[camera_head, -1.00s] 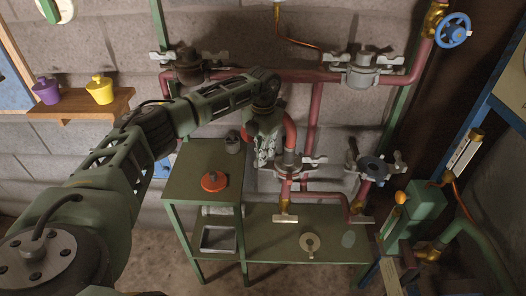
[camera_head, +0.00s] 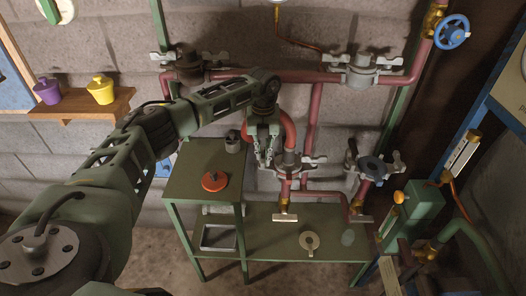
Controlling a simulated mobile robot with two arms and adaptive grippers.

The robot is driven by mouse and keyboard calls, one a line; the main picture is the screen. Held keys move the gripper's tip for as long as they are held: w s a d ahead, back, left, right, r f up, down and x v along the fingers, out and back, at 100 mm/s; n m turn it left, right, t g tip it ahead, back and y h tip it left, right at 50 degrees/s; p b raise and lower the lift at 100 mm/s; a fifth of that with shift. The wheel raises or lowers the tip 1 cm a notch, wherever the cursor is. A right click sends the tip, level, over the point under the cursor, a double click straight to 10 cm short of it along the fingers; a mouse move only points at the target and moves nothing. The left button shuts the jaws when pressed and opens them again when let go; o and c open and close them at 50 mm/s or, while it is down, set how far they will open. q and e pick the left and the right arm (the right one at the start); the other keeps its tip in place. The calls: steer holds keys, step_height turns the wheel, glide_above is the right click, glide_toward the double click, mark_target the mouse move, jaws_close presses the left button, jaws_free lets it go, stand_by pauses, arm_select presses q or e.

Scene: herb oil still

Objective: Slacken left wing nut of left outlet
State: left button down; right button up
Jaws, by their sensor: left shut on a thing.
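The left outlet (camera_head: 290,161) is a grey clamped fitting on the red pipe at the wall, with a wing nut on each side. Its right wing nut (camera_head: 314,161) shows clear of my gripper. My left gripper (camera_head: 265,160) points down at the outlet's left side, its two fingers shut on the left wing nut. The fingers hide most of that wing nut, so how far it is turned cannot be told. My right gripper is not in view.
Another outlet with a dark cap (camera_head: 373,168) stands to the right. A green table (camera_head: 200,160) holds a red-orange lidded item (camera_head: 214,181). A lower green bench (camera_head: 270,238) lies under the pipes. Clamped fittings (camera_head: 361,72) sit on the pipe above.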

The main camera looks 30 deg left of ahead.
mark_target(263, 154)
arm_select(q)
steer(key=shift+w+r, duration=0.1)
steer(key=shift+r, duration=0.1)
steer(key=c, duration=2.2)
jaws_free()
steer(key=o, duration=0.4)
steer(key=shift+f, duration=0.1)
step_height(263, 154, up, 12)
